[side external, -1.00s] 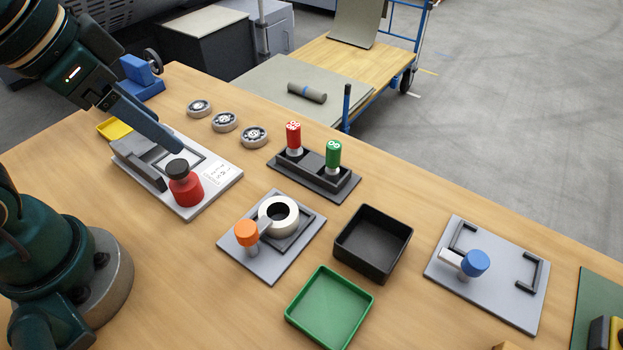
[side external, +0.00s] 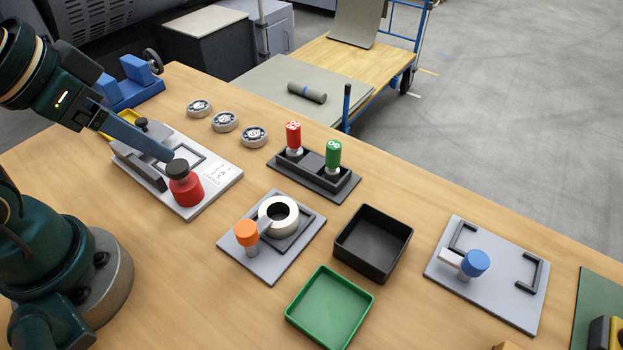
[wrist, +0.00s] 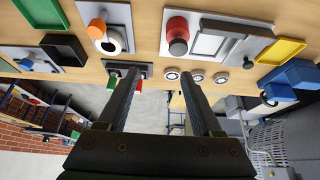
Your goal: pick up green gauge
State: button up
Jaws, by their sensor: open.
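The green gauge (side external: 333,154) stands upright beside a red gauge (side external: 293,136) in a dark two-slot holder (side external: 318,187). My gripper (side external: 171,157) is open and empty. In the side external view it is left of the holder, near the red bottle with a black cap (side external: 186,188). Its two fingers stand apart in the wrist view (wrist: 158,74).
Three round bearings (side external: 225,122) lie left of the holder. A tape fixture with an orange knob (side external: 246,233), a black bin (side external: 374,243), a green tray (side external: 330,307) and a blue-knobbed plate (side external: 475,263) stand nearer the front and right.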

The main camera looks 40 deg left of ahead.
dwell(0.5)
jog(key=w+r+n+t, duration=0.1)
jog(key=w+r, duration=0.4)
jog(key=w, duration=0.2)
jog(key=m+g, duration=0.1)
jog(key=m, duration=0.1)
send_over(330, 147)
jog(key=a, duration=0.2)
notch_tip(330, 147, down, 9)
jog(key=f, duration=0.1)
jog(key=d+f, duration=0.1)
jog(key=s+f+g, duration=0.1)
jog(key=shift+d+f+m+h, duration=0.2)
jog(key=shift+d+m+h, duration=0.1)
jog(key=shift+d+m, duration=0.1)
jog(key=shift+d+f, duration=0.1)
jog(key=shift+f, duration=0.2)
jog(key=shift+x, duration=2.2)
